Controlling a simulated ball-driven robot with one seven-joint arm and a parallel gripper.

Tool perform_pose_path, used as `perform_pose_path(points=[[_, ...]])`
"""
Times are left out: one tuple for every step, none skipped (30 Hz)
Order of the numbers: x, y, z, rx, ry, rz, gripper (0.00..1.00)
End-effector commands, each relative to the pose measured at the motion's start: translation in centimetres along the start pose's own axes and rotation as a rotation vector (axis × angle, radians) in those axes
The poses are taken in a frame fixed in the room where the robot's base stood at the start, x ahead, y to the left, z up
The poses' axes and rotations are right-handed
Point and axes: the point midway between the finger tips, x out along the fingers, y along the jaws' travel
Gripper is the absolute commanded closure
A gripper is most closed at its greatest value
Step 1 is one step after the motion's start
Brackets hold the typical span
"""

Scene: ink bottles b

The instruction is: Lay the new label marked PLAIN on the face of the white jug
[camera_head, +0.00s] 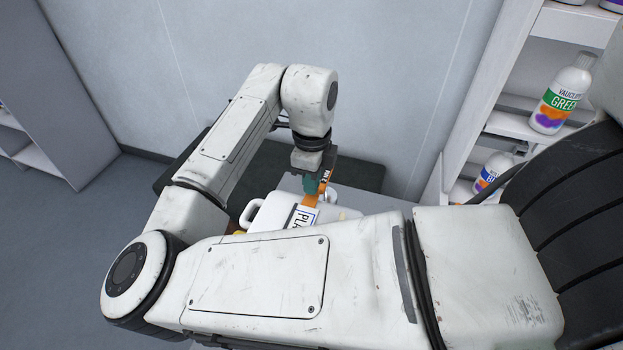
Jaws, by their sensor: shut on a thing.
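The white jug (270,212) lies or stands low behind my forearm, its handle toward the left. My gripper (313,181) points down above the jug, shut on a teal and orange piece (304,211). Its orange part reaches down to the label's upper edge. The fingertips are small and partly hidden.
A grey work surface (375,198) holds the jug, with a dark surface (357,174) behind it against the wall. At right, white shelves (515,122) carry a green-labelled bottle (556,110) and a blue-labelled bottle (490,176). My arm hides much of the near area.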

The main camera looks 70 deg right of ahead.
Motion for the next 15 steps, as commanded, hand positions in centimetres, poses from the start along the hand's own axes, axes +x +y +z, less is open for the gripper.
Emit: perform_pose_path(points=[[0.01,0.01,0.0,0.0,0.0,0.0,1.0],[0.01,0.01,0.0,0.0,0.0,0.0,1.0],[0.02,0.01,0.0,0.0,0.0,0.0,1.0],[0.02,0.01,0.0,0.0,0.0,0.001,1.0],[0.02,0.01,0.0,0.0,0.0,0.001,1.0],[0.02,0.01,0.0,0.0,0.0,0.001,1.0],[0.02,0.01,0.0,0.0,0.0,0.001,1.0],[0.02,0.01,0.0,0.0,0.0,0.001,1.0],[0.02,0.01,0.0,0.0,0.0,0.001,1.0],[0.02,0.01,-0.01,0.0,0.0,0.001,1.0],[0.02,0.01,-0.01,0.0,0.0,0.001,1.0],[0.02,0.01,-0.01,0.0,0.0,0.001,0.91],[0.02,0.01,-0.01,0.0,0.0,0.001,0.88],[0.02,0.01,0.0,0.0,0.0,0.001,0.85],[0.02,0.01,0.0,0.0,0.0,0.001,0.81]])
